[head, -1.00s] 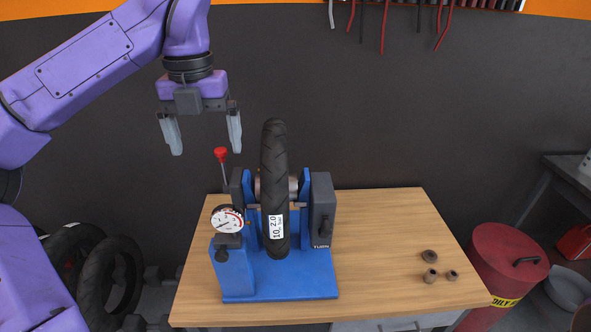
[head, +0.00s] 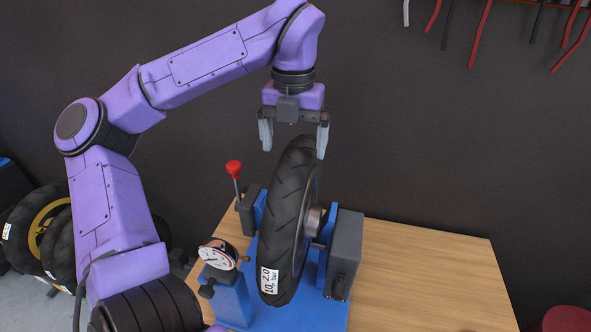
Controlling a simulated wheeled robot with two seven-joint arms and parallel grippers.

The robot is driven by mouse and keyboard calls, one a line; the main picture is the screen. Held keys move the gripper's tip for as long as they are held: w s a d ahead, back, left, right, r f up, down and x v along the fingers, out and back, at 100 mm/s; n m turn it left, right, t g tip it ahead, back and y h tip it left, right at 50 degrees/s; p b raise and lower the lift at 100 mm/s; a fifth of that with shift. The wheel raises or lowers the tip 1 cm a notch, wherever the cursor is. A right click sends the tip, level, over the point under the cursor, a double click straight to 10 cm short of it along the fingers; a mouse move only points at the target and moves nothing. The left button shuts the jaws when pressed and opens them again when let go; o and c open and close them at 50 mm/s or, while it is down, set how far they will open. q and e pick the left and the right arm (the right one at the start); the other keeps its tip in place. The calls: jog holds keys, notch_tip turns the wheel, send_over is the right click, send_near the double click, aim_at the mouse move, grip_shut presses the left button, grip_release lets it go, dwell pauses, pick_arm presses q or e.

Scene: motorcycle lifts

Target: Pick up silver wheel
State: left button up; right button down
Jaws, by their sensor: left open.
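The wheel (head: 288,225) has a black treaded tyre, a silver hub on its right side and a white label low on the tread. It stands upright in a blue stand (head: 236,300) on the wooden table. My left gripper (head: 294,138) points down at the top of the tyre with its jaws apart. In the picture its two fingers lie on either side of the tyre's top edge; I cannot tell whether they touch it. My right gripper is out of view.
A round gauge (head: 217,254) and a red-knobbed lever (head: 234,168) stand left of the wheel. A dark grey block (head: 344,252) is on its right. The wooden table (head: 440,275) is clear at right. Spare tyres (head: 38,230) are at the far left.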

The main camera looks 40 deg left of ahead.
pick_arm(q)
jog(key=f, duration=0.2)
jog(key=w+f+p, duration=0.1)
jog(key=f, duration=0.2)
jog(key=shift+d, duration=0.1)
jog(key=shift+f, duration=0.2)
jog(key=shift+s+r, duration=0.1)
jog(key=shift+s, duration=0.25)
jog(key=shift+w, duration=0.1)
grip_shut()
jog(key=shift+w+r, duration=0.1)
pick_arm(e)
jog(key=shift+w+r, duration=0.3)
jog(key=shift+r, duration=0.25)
pick_arm(q)
jog(key=shift+r, duration=0.1)
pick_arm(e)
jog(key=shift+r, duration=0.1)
